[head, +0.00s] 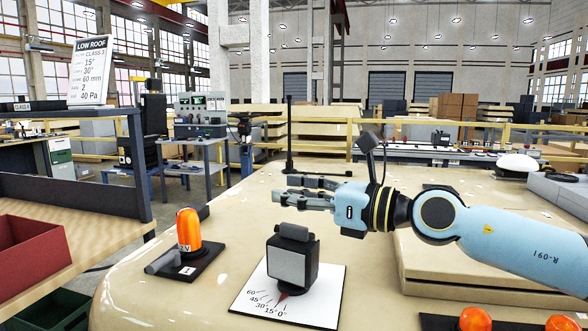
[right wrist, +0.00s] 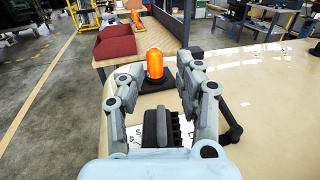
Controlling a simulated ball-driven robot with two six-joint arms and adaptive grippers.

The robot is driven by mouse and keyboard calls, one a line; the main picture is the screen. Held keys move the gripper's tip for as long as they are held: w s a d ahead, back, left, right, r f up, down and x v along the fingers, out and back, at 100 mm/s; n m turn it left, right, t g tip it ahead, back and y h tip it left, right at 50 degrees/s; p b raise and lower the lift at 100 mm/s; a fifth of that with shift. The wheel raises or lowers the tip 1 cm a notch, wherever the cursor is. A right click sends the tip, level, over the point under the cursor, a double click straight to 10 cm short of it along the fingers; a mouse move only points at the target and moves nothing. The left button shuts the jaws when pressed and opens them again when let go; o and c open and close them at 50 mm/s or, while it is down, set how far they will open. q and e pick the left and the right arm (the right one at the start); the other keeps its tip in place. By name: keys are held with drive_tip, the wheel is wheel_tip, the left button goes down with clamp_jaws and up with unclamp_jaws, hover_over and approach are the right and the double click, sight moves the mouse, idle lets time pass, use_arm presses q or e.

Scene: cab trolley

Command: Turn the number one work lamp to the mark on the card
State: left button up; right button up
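A black box-shaped work lamp (head: 292,262) with a grey top block stands on a white card (head: 318,305) with angle marks from 0° to 60°. A red pointer (head: 283,295) at its base points to the low-angle end; I cannot read its exact mark. My right gripper (head: 280,190) is open and empty, above and behind the lamp in the head view. In the right wrist view its fingers (right wrist: 155,75) are spread, with the lamp (right wrist: 160,128) showing between them, lower down. My left gripper is not in view.
An orange beacon (head: 188,229) on a black base stands left of the lamp. A red bin (head: 30,250) sits at the left; more orange domes (head: 475,319) are front right. Bare bench lies between lamp and beacon.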

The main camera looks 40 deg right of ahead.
drive_tip(key=shift+r, duration=2.15)
